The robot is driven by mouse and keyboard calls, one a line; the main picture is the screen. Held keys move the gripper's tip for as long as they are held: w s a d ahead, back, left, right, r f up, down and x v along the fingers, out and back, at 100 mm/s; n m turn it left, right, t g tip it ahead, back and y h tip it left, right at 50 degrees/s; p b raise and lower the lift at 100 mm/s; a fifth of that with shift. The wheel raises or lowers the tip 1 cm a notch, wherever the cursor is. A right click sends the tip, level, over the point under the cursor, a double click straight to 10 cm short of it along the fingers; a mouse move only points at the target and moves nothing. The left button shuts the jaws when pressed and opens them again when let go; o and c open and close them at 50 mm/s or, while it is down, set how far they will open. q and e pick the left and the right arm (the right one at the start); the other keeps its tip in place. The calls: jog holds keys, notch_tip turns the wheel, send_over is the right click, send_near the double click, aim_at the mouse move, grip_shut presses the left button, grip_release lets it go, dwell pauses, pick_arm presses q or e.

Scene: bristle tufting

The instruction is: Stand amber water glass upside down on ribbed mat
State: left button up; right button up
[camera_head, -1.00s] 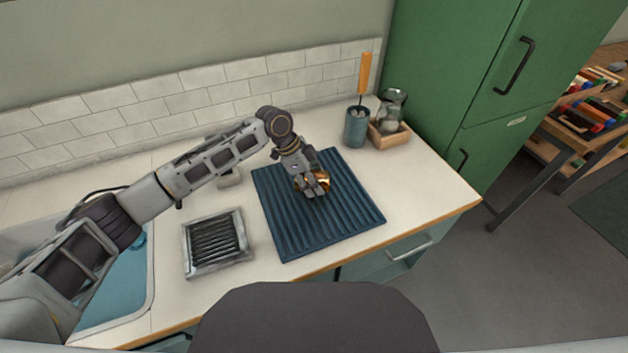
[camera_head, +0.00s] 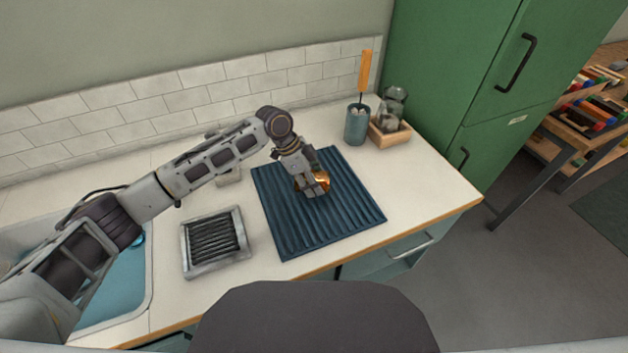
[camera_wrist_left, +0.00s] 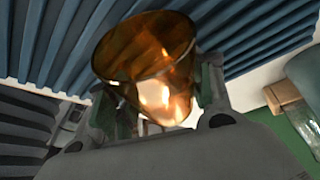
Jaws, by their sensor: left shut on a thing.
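The amber water glass (camera_head: 323,182) is in my left gripper (camera_head: 312,187), over the middle of the blue ribbed mat (camera_head: 310,228). The gripper is shut on the glass and hides much of it in the head view. The left wrist view shows the see-through amber glass (camera_wrist_left: 146,62) between the fingers, with the ribbed mat (camera_wrist_left: 62,42) behind it. I cannot tell whether the glass touches the mat or which end is down. My right gripper is not in view.
A grey tray with a dark ribbed inside (camera_head: 214,240) lies left of the mat, beside the sink (camera_head: 110,290). A blue holder with an orange-handled tool (camera_head: 356,126) and a wooden box with glassware (camera_head: 390,134) stand behind. The counter right of the mat is clear.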

pick_arm(q)
jog(key=shift+f, duration=0.15)
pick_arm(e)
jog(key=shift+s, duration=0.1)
pick_arm(q)
jog(key=shift+f, duration=0.15)
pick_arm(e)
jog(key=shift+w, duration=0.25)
pick_arm(q)
jog(key=o, duration=1.3)
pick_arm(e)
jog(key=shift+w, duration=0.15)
pick_arm(q)
jog(key=shift+o, duration=0.2)
